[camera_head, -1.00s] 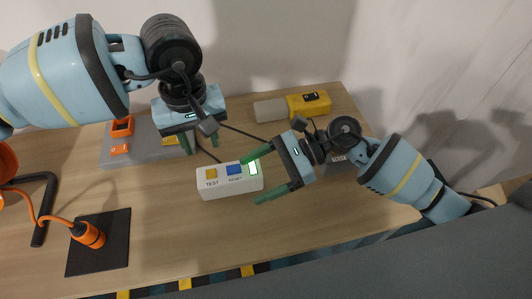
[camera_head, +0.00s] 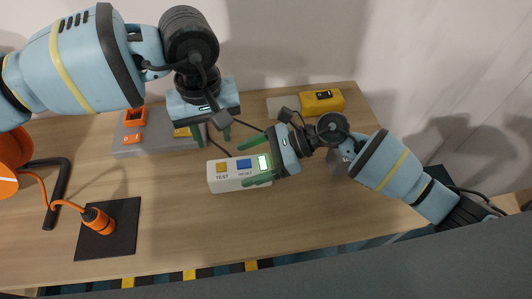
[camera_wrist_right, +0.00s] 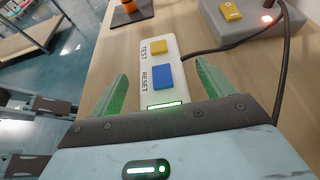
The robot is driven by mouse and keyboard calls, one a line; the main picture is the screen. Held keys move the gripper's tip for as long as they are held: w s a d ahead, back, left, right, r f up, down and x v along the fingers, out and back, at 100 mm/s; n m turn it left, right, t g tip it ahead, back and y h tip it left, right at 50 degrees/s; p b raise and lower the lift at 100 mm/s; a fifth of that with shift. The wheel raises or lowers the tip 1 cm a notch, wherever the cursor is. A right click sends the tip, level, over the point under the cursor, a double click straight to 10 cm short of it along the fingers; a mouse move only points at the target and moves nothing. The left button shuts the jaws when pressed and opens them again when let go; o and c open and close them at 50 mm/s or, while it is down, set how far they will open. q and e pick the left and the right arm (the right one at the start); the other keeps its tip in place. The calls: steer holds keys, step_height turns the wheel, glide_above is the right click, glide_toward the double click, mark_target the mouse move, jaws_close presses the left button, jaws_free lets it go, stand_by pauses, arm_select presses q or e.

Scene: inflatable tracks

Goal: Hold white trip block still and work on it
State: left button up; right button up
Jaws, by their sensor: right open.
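The white trip block (camera_head: 217,186) lies on the wooden table, with a yellow TEST button (camera_head: 222,167), a blue RESET button (camera_head: 244,164) and a green-lit window (camera_head: 263,162). My right gripper (camera_head: 255,162) is open at the block's lit end, one green finger on each side. In the right wrist view the block (camera_wrist_right: 169,47) runs between the fingers, with a gap visible on both sides. My left gripper (camera_head: 212,134) hangs behind the block, its two fingers apart with nothing seen between them. Whether its fingertips touch anything cannot be told.
A grey panel (camera_head: 152,147) with orange parts stands behind at left. A yellow device (camera_head: 322,101) lies at the back right. An orange plug (camera_head: 98,220) sits on a black mat (camera_head: 122,238) at front left. A dark cable runs behind the block. The front middle table is clear.

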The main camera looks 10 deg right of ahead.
mark_target(221, 167)
steer(key=shift+x, duration=0.8)
steer(key=c, duration=1.2)
steer(key=shift+c, duration=0.2)
arm_select(q)
steer(key=c, duration=0.5)
steer(key=shift+d+f+n, duration=0.1)
steer(key=shift+f+n, duration=0.05)
steer(key=shift+n, duration=0.45)
steer(key=shift+c, duration=0.9)
steer(key=n, duration=0.3)
steer(key=shift+f, duration=0.25)
jaws_close()
steer(key=shift+f, duration=3.35)
